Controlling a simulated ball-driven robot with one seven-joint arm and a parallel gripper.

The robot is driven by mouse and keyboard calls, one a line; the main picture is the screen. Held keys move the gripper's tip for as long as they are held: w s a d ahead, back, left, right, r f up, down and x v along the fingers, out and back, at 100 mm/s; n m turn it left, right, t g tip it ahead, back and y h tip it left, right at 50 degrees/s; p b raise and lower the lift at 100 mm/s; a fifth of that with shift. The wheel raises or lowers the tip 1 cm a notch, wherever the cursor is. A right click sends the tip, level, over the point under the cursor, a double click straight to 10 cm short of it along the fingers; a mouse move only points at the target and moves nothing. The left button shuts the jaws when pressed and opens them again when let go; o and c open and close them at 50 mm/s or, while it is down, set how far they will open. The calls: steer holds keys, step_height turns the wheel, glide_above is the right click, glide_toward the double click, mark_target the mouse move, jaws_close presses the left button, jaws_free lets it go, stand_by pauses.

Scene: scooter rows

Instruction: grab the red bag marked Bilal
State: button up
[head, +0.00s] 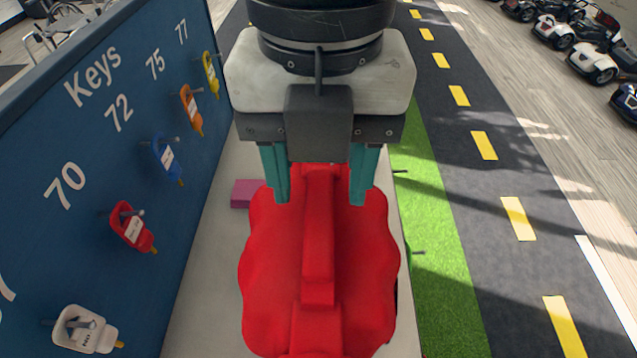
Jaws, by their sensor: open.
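A red bag (270,265) stands on a pale counter, large in the lower middle of the head view. A raised red strap (319,240) runs along its top. I see no name on the bag from this side. My gripper (320,200) is open above the far part of the bag, its two teal fingers pointing down. One finger is on each side of the strap. I cannot tell whether the fingers touch the bag.
A blue key board (110,150) with hanging coloured keys stands on the left. A pink block (243,193) lies on the counter (200,290) behind the bag. Green turf (440,240) and a dark road (490,190) are on the right. Scooters (595,60) stand far right.

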steer(key=shift+f, duration=0.55)
jaws_close()
stand_by(1.0)
